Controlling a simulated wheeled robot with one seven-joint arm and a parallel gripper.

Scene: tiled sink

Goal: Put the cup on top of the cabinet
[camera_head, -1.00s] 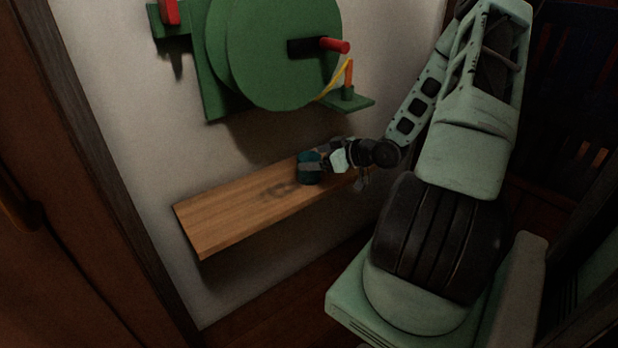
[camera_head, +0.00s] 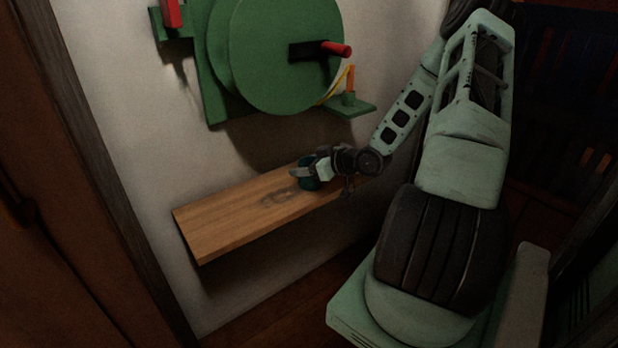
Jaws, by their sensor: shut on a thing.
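The cup (camera_head: 309,184) is small and dark teal. It is at the right part of a wooden wall shelf (camera_head: 227,218), mostly covered by my gripper. My gripper (camera_head: 304,172) reaches in from the right and is shut on the cup, with a finger across its upper side. I cannot tell whether the cup's base touches the shelf board. No cabinet can be clearly made out; the brown panel (camera_head: 45,130) at the left edge may be a door or a cabinet side.
A large green wheel (camera_head: 265,50) with a red-handled crank (camera_head: 335,49) is on the wall above the shelf. A small green ledge (camera_head: 350,107) juts out above my gripper. The shelf's left part is bare. A dark slatted structure (camera_head: 570,80) stands at the right.

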